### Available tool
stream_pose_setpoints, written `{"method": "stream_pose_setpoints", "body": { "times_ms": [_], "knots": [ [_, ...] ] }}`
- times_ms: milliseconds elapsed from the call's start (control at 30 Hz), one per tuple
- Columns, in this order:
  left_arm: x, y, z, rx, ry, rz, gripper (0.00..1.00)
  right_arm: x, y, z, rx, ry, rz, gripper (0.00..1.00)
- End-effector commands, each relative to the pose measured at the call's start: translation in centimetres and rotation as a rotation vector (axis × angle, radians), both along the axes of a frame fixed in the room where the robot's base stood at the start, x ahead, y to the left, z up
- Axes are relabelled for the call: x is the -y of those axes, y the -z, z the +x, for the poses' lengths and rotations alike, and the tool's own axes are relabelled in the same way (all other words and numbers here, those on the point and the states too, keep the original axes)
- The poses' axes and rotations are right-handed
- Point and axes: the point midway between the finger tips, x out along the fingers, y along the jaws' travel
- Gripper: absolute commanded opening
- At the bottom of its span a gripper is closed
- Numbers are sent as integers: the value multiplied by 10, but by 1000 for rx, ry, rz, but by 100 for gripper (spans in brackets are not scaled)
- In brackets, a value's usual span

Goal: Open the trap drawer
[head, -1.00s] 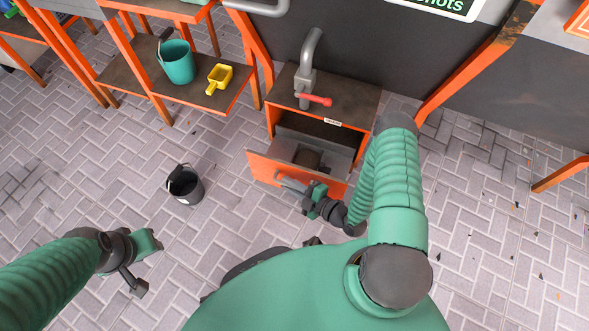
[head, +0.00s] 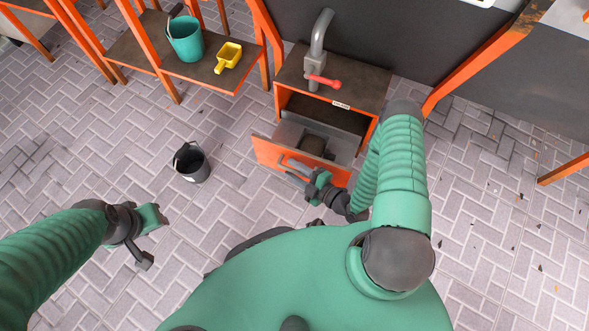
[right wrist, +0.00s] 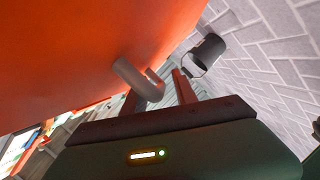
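The trap drawer (head: 275,152) has an orange front and is pulled out of the orange-framed cabinet (head: 335,72) under the pipe. Its inside shows a grey tray with a dark brown block (head: 312,145). The grey curved drawer handle (head: 297,166) sits on the front and shows close up in the right wrist view (right wrist: 135,80). My right gripper (head: 308,173) is at this handle, with its fingers (right wrist: 160,92) on either side of it; it looks shut on it. My left gripper (head: 158,217) hangs over bare floor at the left, away from the drawer; its fingers are unclear.
A dark bucket (head: 192,165) stands on the floor left of the drawer. An orange shelf holds a teal bucket (head: 186,40) and a yellow scoop (head: 228,56). A grey pipe with a red lever (head: 323,81) rises from the cabinet top. The tiled floor between my arms is clear.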

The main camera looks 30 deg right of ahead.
Motion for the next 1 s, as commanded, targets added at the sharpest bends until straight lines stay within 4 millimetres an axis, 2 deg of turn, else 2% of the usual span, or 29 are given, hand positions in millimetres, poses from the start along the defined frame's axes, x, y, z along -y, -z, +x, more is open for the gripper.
{"method": "stream_pose_setpoints", "body": {
  "times_ms": [200,333,467,600,800,1000],
  "knots": [
    [0,-1,0,0,0,0,36,0,-1,-1,1,0,1,34],
    [0,-11,0,0,0,0,36,6,-7,-14,-1,2,-1,34],
    [0,-29,0,0,0,0,36,18,-17,-44,-3,1,1,34],
    [0,-47,0,0,0,0,36,34,-26,-83,-5,2,2,34],
    [0,-65,0,0,0,0,36,53,-35,-130,-4,1,2,34],
    [0,-70,0,0,0,0,36,62,-36,-151,-2,1,0,34]
  ]
}}
